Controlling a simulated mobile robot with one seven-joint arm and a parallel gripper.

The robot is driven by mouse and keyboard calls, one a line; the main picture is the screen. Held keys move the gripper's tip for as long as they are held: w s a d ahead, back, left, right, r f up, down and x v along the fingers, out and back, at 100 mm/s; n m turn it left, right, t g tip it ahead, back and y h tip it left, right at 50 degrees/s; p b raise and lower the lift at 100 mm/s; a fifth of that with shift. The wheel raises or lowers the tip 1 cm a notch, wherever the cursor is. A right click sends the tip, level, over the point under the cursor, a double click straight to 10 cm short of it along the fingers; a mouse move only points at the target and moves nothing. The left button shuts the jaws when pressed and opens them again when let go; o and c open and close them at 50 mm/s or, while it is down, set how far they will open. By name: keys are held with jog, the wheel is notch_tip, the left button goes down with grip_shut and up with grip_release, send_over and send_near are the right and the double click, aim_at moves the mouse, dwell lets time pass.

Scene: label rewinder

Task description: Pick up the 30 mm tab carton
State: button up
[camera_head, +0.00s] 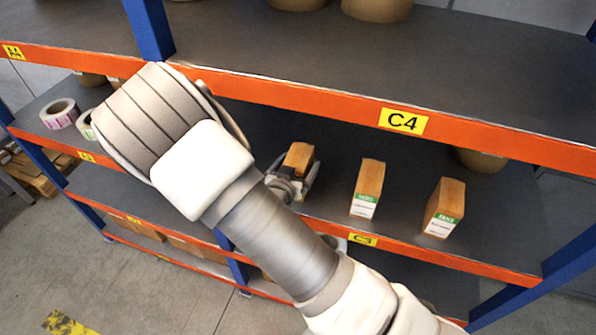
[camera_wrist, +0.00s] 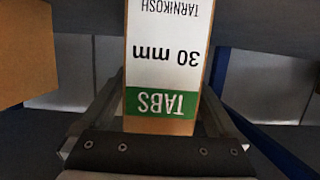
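The 30 mm tab carton (camera_wrist: 162,70) fills the middle of the wrist view. It is brown with a white label and a green TABS band, all upside down in that view. My gripper (camera_wrist: 160,112) has one finger on each side of it. I cannot tell whether the fingers press on it or stand slightly apart. In the head view the carton (camera_head: 299,157) is upright at shelf level, leftmost of three similar cartons. My gripper (camera_head: 292,186) is in front of it and hides its label and base.
Two similar cartons (camera_head: 367,188) (camera_head: 443,207) with green-banded labels stand to the right on the same shelf. The orange beam marked C4 (camera_head: 404,121) crosses above, with another shelf over it. Label rolls (camera_head: 60,113) lie at the far left. A blue post (camera_head: 150,30) stands behind my arm.

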grip_shut()
jog(key=shift+r, duration=0.15)
jog(key=shift+r, duration=4.9)
